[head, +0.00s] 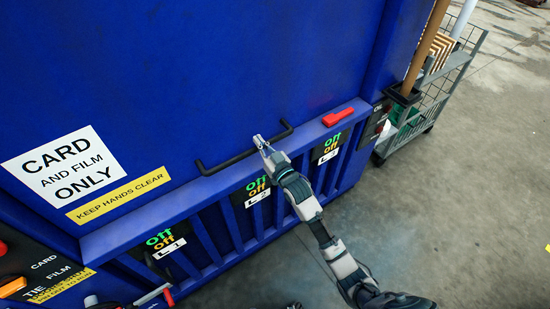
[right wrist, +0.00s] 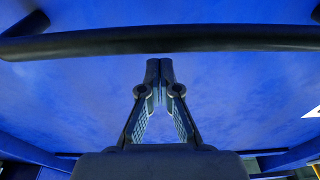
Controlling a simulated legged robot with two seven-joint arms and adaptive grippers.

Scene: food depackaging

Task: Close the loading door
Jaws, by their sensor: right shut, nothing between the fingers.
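The loading door (head: 220,65) is a large blue panel with a black bar handle (head: 232,160) near its lower edge. The handle also crosses the top of the right wrist view (right wrist: 200,40). My right gripper (head: 259,138) is at the right part of the handle in the head view. In the right wrist view my right gripper (right wrist: 159,65) is shut and empty, its fingertips just below the bar against the blue panel. I cannot tell if it touches the handle or door.
A blue ledge (head: 140,228) with slatted front and off labels runs below the door. A red handle (head: 338,117) sits on the ledge at right. A wire cart (head: 440,85) stands right of the machine. Concrete floor (head: 470,200) is clear at right.

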